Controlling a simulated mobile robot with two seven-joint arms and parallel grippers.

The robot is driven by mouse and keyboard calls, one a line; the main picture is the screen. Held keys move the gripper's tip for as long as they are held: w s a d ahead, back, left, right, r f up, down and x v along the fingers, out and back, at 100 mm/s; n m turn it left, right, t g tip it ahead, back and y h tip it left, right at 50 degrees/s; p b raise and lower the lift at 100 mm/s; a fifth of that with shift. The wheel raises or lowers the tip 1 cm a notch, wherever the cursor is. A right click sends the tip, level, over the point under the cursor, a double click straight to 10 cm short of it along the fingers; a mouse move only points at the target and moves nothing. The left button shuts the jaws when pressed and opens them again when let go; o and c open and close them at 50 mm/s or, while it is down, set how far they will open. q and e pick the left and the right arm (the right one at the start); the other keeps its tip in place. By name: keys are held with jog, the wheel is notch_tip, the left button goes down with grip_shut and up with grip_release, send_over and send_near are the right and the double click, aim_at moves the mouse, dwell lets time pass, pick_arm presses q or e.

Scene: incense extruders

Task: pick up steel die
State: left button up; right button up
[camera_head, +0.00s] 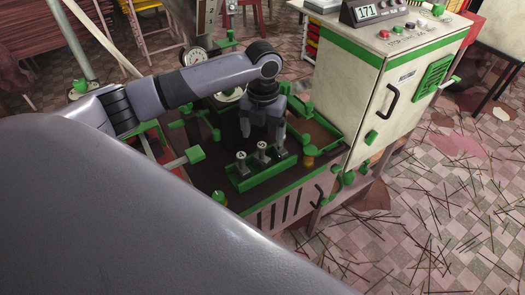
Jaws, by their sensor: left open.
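A green rack (262,176) stands on the dark top of the machine table. Small steel dies stand in it in a row: one at the left (241,157) and one in the middle (262,147), with pale round tops bearing dark marks. At the right end, by my gripper's finger, a further die cannot be made out clearly. My left gripper (262,132) points down with its fingers apart, just behind and above the middle and right part of the rack. I see nothing held between the fingers. Whether a finger touches a die cannot be told. My right gripper is out of view.
A white cabinet (375,95) with green trim and a display box (375,10) stands close to the right of the rack. Round gauges (194,56) and green fittings stand behind and to the left. Thin sticks lie scattered on the tiled floor at right.

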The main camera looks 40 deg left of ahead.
aim_at(262, 145)
pick_arm(q)
jog(key=f, duration=0.6)
jog(key=shift+s+f, duration=0.35)
jog(key=shift+f, duration=0.05)
jog(key=c, duration=1.3)
grip_shut()
jog(key=shift+r, duration=0.1)
jog(key=shift+r, duration=0.1)
